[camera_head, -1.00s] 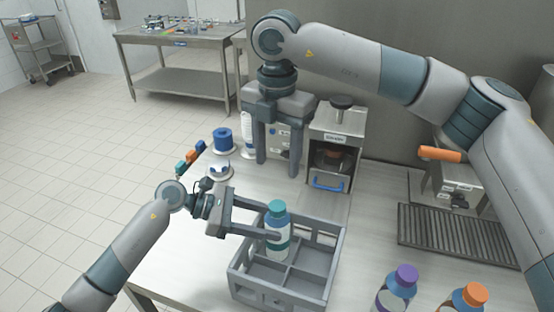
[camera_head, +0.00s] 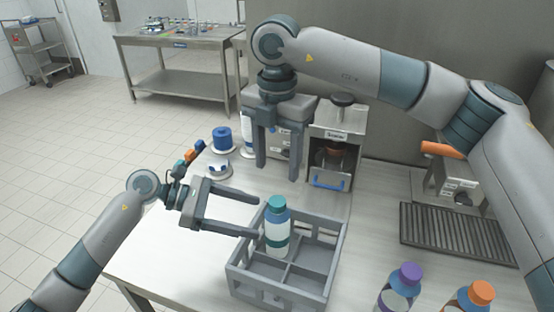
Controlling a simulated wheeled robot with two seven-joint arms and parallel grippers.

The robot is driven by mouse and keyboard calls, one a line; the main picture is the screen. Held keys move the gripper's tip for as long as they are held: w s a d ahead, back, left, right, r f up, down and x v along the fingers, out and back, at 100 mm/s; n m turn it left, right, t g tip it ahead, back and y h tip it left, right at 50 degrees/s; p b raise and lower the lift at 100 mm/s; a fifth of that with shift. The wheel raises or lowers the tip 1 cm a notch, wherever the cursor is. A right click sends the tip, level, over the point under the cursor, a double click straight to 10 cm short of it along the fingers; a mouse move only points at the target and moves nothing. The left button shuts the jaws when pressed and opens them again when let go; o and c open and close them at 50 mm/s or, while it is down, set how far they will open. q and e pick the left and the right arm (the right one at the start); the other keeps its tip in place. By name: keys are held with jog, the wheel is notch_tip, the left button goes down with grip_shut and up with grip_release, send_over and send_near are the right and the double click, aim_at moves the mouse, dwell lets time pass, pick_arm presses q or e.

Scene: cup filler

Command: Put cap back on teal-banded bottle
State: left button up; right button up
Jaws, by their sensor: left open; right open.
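The teal-banded bottle (camera_head: 277,227) stands upright in the far left compartment of the grey crate (camera_head: 318,282). A teal cap (camera_head: 276,202) sits on its top. My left gripper (camera_head: 258,218) is open and empty, to the left of the bottle; its fingers point right, toward the bottle and the crate's left wall. My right gripper (camera_head: 277,170) is open and empty, hanging fingers down above the table behind the crate, in front of the machines at the back.
A purple-capped bottle (camera_head: 400,290) and an orange-capped bottle (camera_head: 474,300) stand right of the crate. A drain grate (camera_head: 455,238) lies at right. A blue spool (camera_head: 222,138) stands at back left.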

notch_tip(320, 180, down, 4)
jog(key=b, duration=0.3)
jog(key=shift+f+b, duration=0.2)
jog(key=shift+b, duration=0.15)
pick_arm(q)
jog(key=v, duration=1.2)
pick_arm(e)
jog(key=shift+f, duration=0.1)
